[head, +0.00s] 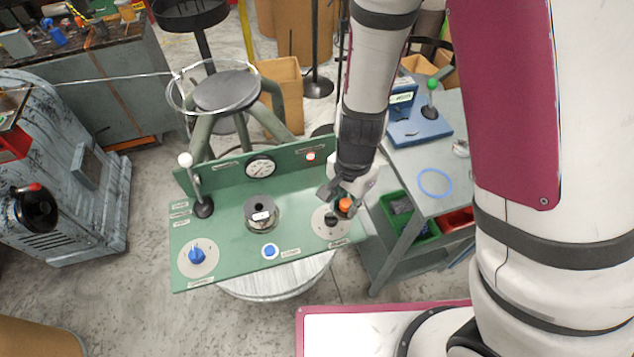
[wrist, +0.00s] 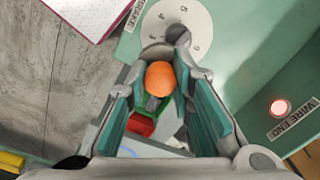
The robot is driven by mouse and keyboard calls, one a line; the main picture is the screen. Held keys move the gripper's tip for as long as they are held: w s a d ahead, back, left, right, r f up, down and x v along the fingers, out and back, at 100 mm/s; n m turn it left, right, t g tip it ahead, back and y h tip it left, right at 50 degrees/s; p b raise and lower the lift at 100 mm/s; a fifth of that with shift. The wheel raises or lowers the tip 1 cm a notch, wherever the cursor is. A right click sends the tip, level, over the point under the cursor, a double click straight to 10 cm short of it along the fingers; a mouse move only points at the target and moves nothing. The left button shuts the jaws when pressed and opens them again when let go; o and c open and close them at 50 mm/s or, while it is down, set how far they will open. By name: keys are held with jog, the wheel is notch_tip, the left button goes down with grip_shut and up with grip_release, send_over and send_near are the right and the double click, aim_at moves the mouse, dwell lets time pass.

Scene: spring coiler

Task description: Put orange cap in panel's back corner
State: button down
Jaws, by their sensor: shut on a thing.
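The orange cap (head: 345,204) is between my gripper's fingertips, and my gripper (head: 343,198) is shut on it. In the wrist view the cap (wrist: 160,76) shows as a round orange top between the fingers (wrist: 163,90), with a dark part below it. The green panel (head: 232,222) has a flat deck and an upright back wall. My gripper is over the deck's right end, beside the numbered brake dial (head: 325,214). The dial (wrist: 158,18) and its dark knob (wrist: 178,35) lie just beyond the fingertips in the wrist view. The exact height above the panel is unclear.
On the panel stand a white-knobbed lever (head: 203,205), a wire spool (head: 262,212), a blue knob (head: 197,256) and a blue button (head: 270,251). A red lamp (head: 310,156) and a gauge (head: 260,167) are on the back wall. A grey bench (head: 445,190) stands at the right.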

jog(key=s, duration=0.2)
jog(key=s+m, duration=0.1)
jog(key=shift+s+a, duration=0.1)
jog(key=shift+a, duration=0.3)
send_over(317, 183)
jog(key=shift+s+f+p, duration=0.15)
jog(key=shift+f+p, duration=0.25)
jog(key=shift+f, duration=0.35)
jog(key=shift+f+p, duration=0.3)
jog(key=shift+f, duration=1.45)
jog(key=shift+f, duration=0.15)
jog(key=c, duration=1.4)
grip_release()
notch_tip(317, 183, up, 12)
jog(key=b, duration=0.1)
jog(key=shift+r, duration=0.25)
